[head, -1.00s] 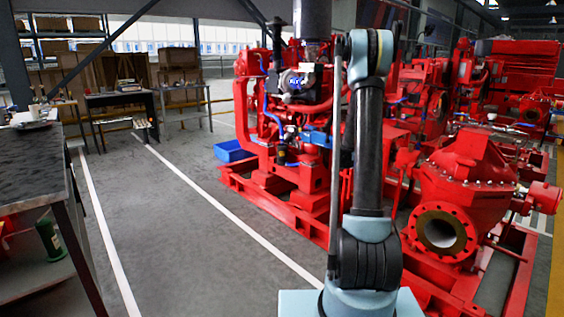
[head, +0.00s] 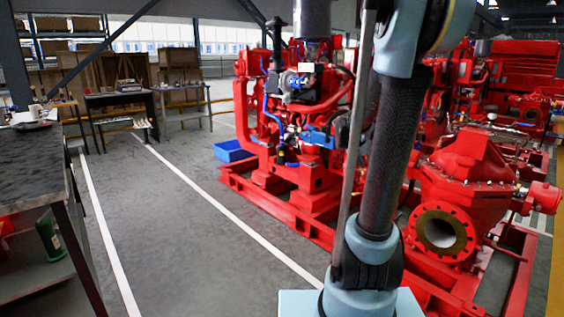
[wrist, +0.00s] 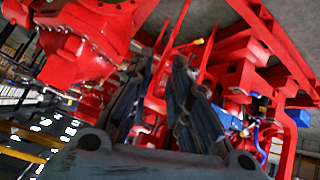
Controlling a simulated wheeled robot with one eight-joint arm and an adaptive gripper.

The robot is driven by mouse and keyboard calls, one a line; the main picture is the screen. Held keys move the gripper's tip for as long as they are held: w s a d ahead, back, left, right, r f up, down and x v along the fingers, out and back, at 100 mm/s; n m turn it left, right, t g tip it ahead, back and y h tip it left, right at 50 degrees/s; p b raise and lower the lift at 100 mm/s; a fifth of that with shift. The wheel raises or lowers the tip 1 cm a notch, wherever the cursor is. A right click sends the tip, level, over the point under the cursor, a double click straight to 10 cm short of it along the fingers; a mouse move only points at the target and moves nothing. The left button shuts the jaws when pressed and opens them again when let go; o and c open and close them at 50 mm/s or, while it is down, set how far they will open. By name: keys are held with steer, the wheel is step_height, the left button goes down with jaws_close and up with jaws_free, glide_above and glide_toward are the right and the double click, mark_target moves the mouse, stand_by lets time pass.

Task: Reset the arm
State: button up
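My gripper (wrist: 163,62) shows in the wrist view as two dark fingers side by side. A gap lies between them, with red machinery seen through it, so it is open and holds nothing. My gripper is outside the head view. My arm rises from its pale blue base at the bottom right of the head view, leaning slightly right, and leaves the picture at the top.
Behind my arm stands the red pumpset (head: 300,170), with a flanged red pump (head: 470,180) at right. It also fills much of the wrist view (wrist: 90,40), tilted. A workbench (head: 35,165) is at left. A blue bin (head: 232,151) sits on the floor. The aisle is clear.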

steer(key=s+a+f+n+g+y, duration=0.1)
steer(key=s+a+f+y, duration=0.1)
steer(key=s, duration=0.8)
steer(key=s+a+f+n+g+y, duration=0.2)
steer(key=s+a+f, duration=0.3)
steer(key=s, duration=0.6)
steer(key=s+a+f+n+g+y, duration=0.1)
steer(key=s+a+f+n+y, duration=0.1)
steer(key=s+a, duration=0.5)
steer(key=s+f, duration=0.1)
steer(key=s, duration=0.3)
steer(key=shift+f+g, duration=0.2)
steer(key=shift+g, duration=0.1)
steer(key=shift+a+n, duration=0.3)
